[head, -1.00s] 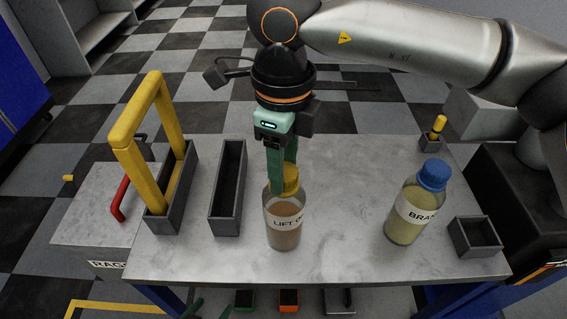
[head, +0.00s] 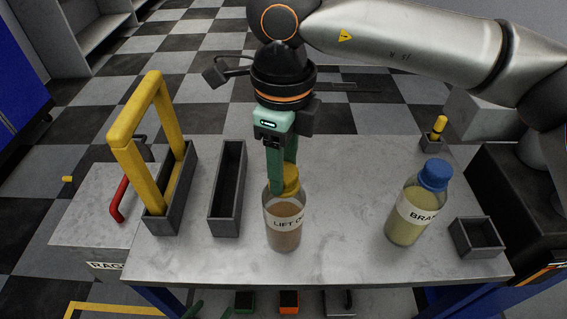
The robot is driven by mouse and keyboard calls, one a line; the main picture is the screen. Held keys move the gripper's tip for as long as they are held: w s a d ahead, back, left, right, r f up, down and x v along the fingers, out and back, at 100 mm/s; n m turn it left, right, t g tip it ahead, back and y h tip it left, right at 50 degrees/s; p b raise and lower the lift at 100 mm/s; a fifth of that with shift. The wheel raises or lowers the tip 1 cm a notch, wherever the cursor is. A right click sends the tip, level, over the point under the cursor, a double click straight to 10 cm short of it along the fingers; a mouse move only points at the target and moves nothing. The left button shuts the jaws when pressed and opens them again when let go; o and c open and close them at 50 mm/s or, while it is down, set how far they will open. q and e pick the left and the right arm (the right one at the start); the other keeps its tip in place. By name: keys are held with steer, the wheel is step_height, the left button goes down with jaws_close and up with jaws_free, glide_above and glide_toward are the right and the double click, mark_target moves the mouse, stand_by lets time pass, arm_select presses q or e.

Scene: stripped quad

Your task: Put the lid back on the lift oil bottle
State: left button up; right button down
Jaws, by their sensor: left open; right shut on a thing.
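The lift oil bottle (head: 285,235) stands upright near the front middle of the grey table, with brownish liquid and a white label. Its yellow lid (head: 292,181) is at the bottle's mouth, partly hidden by green fingers. My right gripper (head: 282,184) points down from above and is shut on the lid. The lid looks level and in line with the neck; I cannot tell whether it is fully seated. My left gripper (head: 209,306) shows only as green fingertips at the bottom edge, open and empty, below the table's front edge.
A blue-capped bottle (head: 408,213) stands to the right, beside a small empty dark tray (head: 475,238). A long empty tray (head: 228,190) and a tray with a yellow handle frame (head: 128,130) stand left. The table (head: 340,250) is clear between the bottles.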

jaws_free()
stand_by(0.6)
steer(key=shift+r, duration=0.15)
steer(key=shift+r+p, duration=2.2)
steer(key=shift+r, duration=1.2)
jaws_close()
